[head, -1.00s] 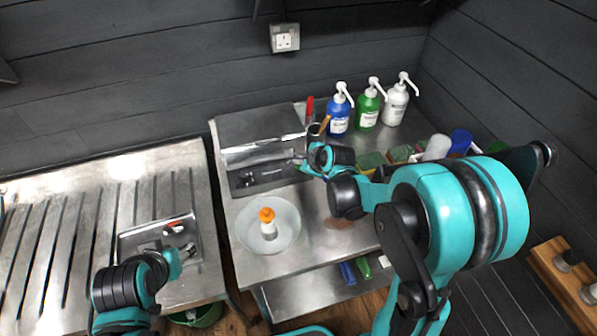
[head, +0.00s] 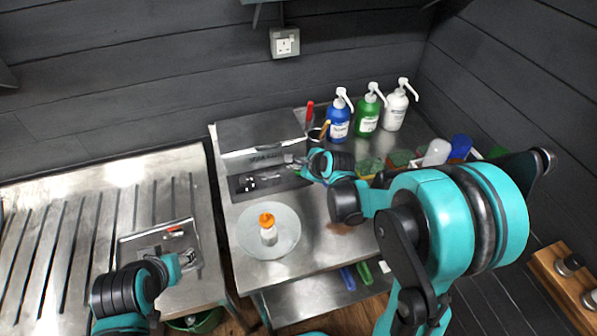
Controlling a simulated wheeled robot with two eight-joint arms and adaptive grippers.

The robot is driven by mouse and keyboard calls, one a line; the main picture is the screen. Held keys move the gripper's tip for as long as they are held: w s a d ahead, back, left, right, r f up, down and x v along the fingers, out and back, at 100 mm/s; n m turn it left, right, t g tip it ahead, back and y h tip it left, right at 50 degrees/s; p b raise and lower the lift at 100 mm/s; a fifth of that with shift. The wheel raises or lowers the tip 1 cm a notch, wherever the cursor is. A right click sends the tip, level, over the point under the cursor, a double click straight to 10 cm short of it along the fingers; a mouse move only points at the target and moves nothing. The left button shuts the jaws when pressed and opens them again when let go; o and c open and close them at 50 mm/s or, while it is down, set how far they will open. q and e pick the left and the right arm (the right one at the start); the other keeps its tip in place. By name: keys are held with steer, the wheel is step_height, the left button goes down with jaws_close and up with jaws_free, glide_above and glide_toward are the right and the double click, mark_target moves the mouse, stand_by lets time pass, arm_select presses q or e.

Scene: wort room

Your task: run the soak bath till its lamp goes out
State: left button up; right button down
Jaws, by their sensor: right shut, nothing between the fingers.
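The soak bath appears to be the steel box (head: 262,133) at the back left of the steel bench, with a label and a dark recessed panel (head: 250,183) on its front. Small fittings show in the panel; I cannot make out a lit lamp. My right gripper (head: 291,161) is shut and empty, close to the right part of the box's front. I cannot tell whether it touches. My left gripper (head: 187,260) is low at the left, by a shallow steel tray (head: 128,247); its fingers are too small to judge.
Blue (head: 339,122), green (head: 367,114) and white (head: 395,110) pump bottles stand behind, near a cup with a red-handled tool (head: 310,112). Sponges and bottles crowd the right end. The slatted drainboard (head: 85,225) is mostly clear.

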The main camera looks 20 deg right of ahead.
steer(key=shift+f, duration=0.1)
stand_by(0.3)
steer(key=shift+f+b, duration=0.35)
steer(key=shift+b, duration=0.05)
steer(key=shift+f+b, duration=0.35)
steer(key=shift+b, duration=0.05)
stand_by(0.5)
steer(key=shift+r, duration=0.1)
steer(key=shift+r+p, duration=0.65)
steer(key=shift+r, duration=0.05)
step_height(320, 180, up, 5)
steer(key=p, duration=0.4)
stand_by(0.4)
